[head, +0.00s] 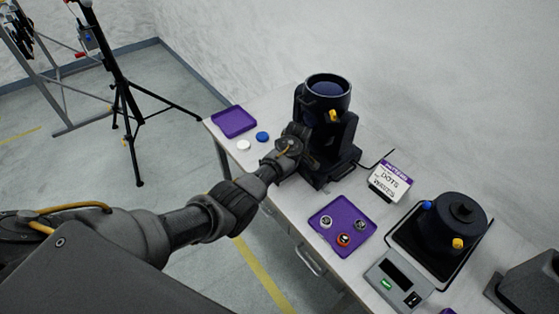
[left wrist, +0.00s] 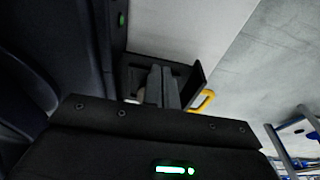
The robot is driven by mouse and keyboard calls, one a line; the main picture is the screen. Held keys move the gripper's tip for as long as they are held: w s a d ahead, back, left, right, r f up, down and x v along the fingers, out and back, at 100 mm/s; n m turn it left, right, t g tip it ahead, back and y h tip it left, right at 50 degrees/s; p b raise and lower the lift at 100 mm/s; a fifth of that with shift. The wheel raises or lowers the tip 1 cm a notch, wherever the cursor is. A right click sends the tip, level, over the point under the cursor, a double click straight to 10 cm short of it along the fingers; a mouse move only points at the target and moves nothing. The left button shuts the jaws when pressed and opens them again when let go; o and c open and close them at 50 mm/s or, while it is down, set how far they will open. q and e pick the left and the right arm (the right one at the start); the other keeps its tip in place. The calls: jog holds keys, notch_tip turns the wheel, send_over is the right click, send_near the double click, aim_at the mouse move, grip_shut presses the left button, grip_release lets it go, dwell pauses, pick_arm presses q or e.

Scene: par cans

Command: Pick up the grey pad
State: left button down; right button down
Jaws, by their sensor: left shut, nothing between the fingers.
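I cannot tell for certain which thing is the grey pad. The purple tray (head: 322,212) on the bench holds a pale greyish round piece (head: 326,221), a darker grey-blue round piece (head: 361,225) and an orange-red one (head: 344,240). My left gripper (head: 300,131) is away from that tray, beside the left black par can (head: 328,92); its fingertips are hard to make out in the head view. In the left wrist view its grey fingers (left wrist: 161,72) are together with nothing between them, in front of a dark frame. My right gripper is out of view.
A white disc (head: 243,145) and a blue disc (head: 262,136) lie near an empty purple tray (head: 233,121) at the bench's far left.

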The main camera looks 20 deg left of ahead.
pick_arm(q)
jog(key=shift+r+p, duration=0.85)
jog(key=shift+p, duration=0.25)
jog(key=s+d+b, duration=0.1)
jog(key=s+d, duration=0.4)
jog(key=d, duration=0.5)
jog(key=shift+s+d+r, duration=0.25)
jog(key=shift+s+d, duration=0.1)
jog(key=shift+s, duration=0.05)
